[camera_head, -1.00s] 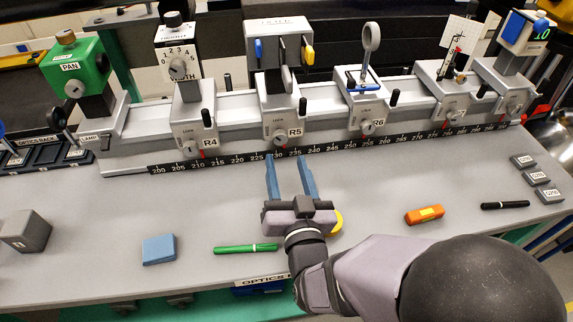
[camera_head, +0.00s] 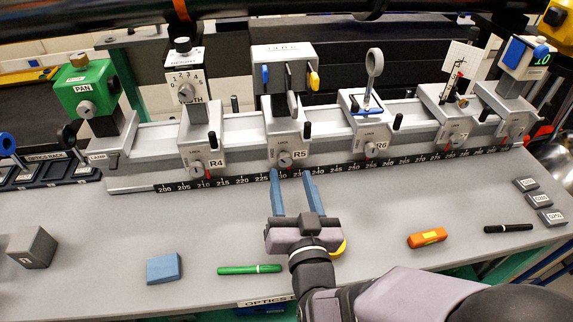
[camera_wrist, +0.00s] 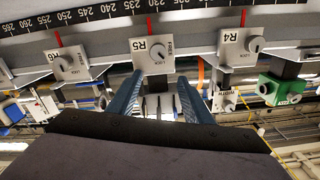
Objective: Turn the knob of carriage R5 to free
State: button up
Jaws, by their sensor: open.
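Carriage R5 (camera_head: 287,128) sits on the rail between carriages R4 and R6, with its label beside a round grey knob (camera_head: 285,159) low on its front face. In the wrist view the R5 knob (camera_wrist: 157,50) shows beside its label, with small lettering next to it that appears to read FREE and LOCK. The knob's exact pointing is too small to tell. My gripper (camera_head: 291,174) is open and empty, its two blue fingers pointing at the R5 front. The fingertips, also in the wrist view (camera_wrist: 160,82), are close to the knob, not closed around it.
Carriages R4 (camera_head: 203,145) and R6 (camera_head: 366,130) carry similar knobs either side. A black scale strip (camera_head: 340,169) runs along the rail's front. A blue block (camera_head: 164,268), green pen (camera_head: 250,269) and orange item (camera_head: 427,238) lie on the bench.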

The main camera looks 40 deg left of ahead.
aim_at(286, 163)
notch_tip(286, 163, down, 3)
jog(key=shift+f, duration=0.1)
jog(key=shift+w, duration=0.15)
jog(key=shift+p+x, duration=0.7)
jog(key=shift+x, duration=2.85)
